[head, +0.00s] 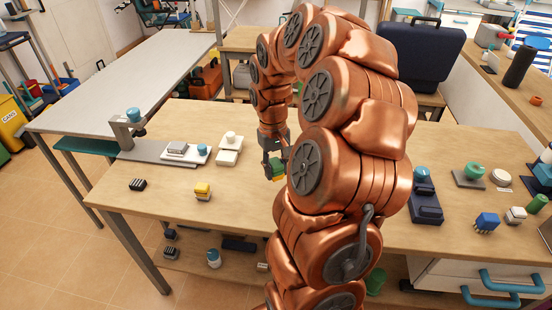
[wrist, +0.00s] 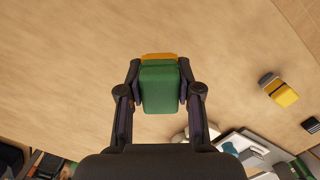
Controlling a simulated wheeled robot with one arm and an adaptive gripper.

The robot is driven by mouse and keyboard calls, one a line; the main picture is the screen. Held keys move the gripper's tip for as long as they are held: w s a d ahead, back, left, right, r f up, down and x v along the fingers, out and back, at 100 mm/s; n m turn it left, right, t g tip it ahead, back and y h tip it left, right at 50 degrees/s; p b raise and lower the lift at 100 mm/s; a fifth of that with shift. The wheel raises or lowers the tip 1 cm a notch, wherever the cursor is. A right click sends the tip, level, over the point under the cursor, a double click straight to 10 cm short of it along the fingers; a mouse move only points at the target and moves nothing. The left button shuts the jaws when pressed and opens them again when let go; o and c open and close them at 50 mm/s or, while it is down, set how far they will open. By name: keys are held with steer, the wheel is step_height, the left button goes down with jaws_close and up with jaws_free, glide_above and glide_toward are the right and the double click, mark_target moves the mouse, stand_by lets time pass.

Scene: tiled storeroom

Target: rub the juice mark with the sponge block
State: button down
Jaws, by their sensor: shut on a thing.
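My gripper (head: 272,165) is shut on the sponge block (head: 278,172), which is green with a yellow-orange side. In the wrist view the sponge block (wrist: 160,90) sits between the two fingers of my gripper (wrist: 159,88), its orange edge at the far end. The gripper is over the wooden table (head: 240,205), near its middle; I cannot tell whether the sponge touches the tabletop. I cannot make out the juice mark in either view; my arm hides part of the table in the head view.
A yellow-and-grey block (head: 203,191) and a black ribbed block (head: 138,184) lie front left. Pale blocks (head: 229,148) and a grey stand (head: 128,130) are at the back left. A dark blue device (head: 425,200) and several small items stand right. The table's front middle is clear.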

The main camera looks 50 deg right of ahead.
steer(key=shift+r, duration=1.25)
steer(key=shift+w, duration=0.1)
